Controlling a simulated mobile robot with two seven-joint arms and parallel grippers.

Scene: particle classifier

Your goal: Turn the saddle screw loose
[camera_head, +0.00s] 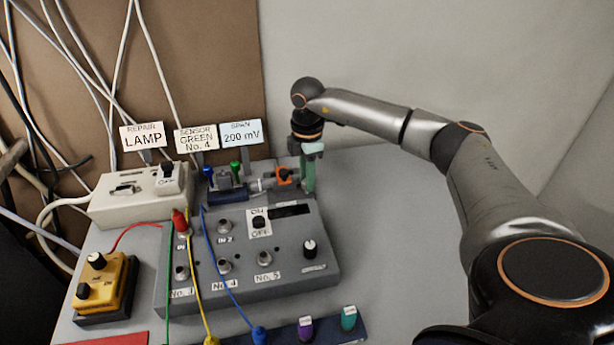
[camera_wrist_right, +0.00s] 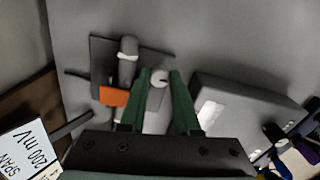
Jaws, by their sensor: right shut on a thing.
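My right gripper (camera_head: 309,184) reaches down at the back of the table, just right of a small clamp fixture with an orange part (camera_head: 287,176). In the right wrist view its two green fingers (camera_wrist_right: 159,80) are shut on a small pale round-headed part, which I take to be the saddle screw (camera_wrist_right: 158,76). The orange part (camera_wrist_right: 113,96) and a grey cylinder (camera_wrist_right: 127,62) sit beside it on a dark base. In the head view the fingers hide the screw. My left gripper is not in view.
A grey control box (camera_head: 320,262) with a switch and sockets stands in front of the gripper. Left are a white lamp box (camera_head: 110,208), a yellow box (camera_head: 110,280) and cables. Sign cards (camera_head: 242,133) stand behind. The table right of the box is clear.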

